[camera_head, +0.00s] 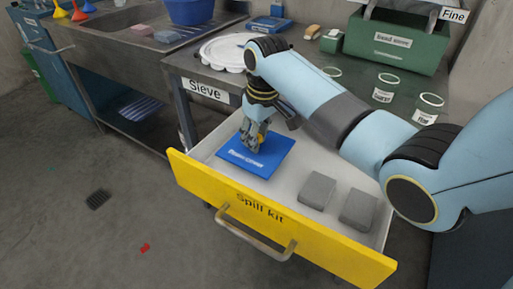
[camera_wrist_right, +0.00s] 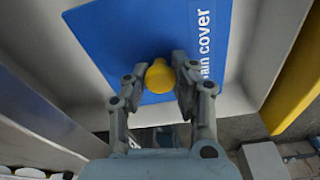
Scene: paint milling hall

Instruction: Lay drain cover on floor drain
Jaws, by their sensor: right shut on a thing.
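The drain cover (camera_head: 268,158) is a flat blue square plate with white lettering, inside the open yellow-fronted drawer (camera_head: 208,190) marked "Spill kit". My right gripper (camera_head: 258,143) reaches down into the drawer and is shut on the cover's yellow knob. In the right wrist view the knob (camera_wrist_right: 159,76) sits between the two fingertips, with the blue cover (camera_wrist_right: 125,35) around it. I cannot tell if the cover touches the drawer bottom. The floor drain (camera_head: 98,199) is a small dark grate in the floor at the left. My left gripper is not in view.
Two grey blocks (camera_head: 318,190) lie in the drawer's right part. The drawer handle (camera_head: 255,240) sticks out in front. A red scrap (camera_head: 145,248) lies on the floor. A steel sink bench (camera_head: 120,60) stands behind the drain.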

